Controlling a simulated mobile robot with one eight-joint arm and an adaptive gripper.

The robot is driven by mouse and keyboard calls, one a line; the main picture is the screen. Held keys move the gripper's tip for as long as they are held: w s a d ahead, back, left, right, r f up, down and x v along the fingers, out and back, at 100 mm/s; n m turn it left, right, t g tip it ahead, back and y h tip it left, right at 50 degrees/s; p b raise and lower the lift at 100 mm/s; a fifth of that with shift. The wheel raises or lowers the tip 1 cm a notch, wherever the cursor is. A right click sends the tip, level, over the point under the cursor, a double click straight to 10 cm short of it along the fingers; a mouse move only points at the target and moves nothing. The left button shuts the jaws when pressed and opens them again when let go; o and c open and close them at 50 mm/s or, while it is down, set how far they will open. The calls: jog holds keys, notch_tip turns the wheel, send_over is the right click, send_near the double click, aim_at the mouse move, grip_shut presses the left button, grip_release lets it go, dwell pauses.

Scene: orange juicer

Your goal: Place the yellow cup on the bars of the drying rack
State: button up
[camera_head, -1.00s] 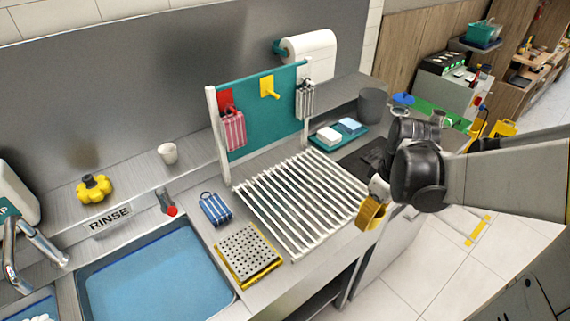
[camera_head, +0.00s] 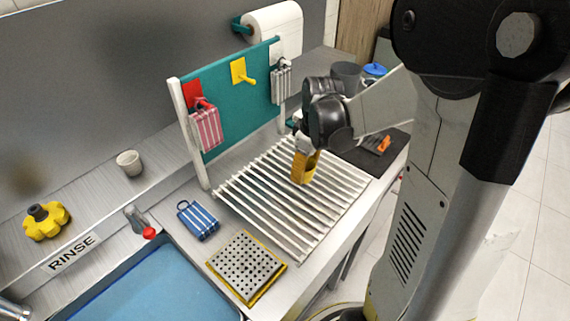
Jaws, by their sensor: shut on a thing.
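The yellow cup (camera_head: 304,168) is in my gripper (camera_head: 301,148), over the right part of the drying rack. The gripper is shut on the cup near its upper end. The drying rack (camera_head: 262,212) is a row of pale parallel bars on the steel counter. The cup's lower end looks close to the bars, but I cannot tell whether it touches them. The gripper's fingers are small and partly hidden by the wrist.
A teal board (camera_head: 236,98) with hooks and hanging striped cloths stands behind the rack. A perforated block (camera_head: 246,266) and a blue striped cloth (camera_head: 197,221) lie left of the rack. The blue sink (camera_head: 150,285) is further left. A dark mat (camera_head: 372,150) lies at right.

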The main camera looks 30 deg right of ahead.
aim_at(300, 187)
jog(key=shift+w+a+f, duration=0.2)
jog(key=shift+w+f, duration=0.2)
jog(key=shift+w, duration=0.15)
jog(key=shift+f+b, duration=0.9)
jog(key=shift+f, duration=0.95)
jog(key=shift+f, duration=0.1)
jog(key=shift+f, duration=0.2)
jog(key=o, duration=1.2)
jog(key=shift+r, duration=0.1)
jog(key=shift+r, duration=0.15)
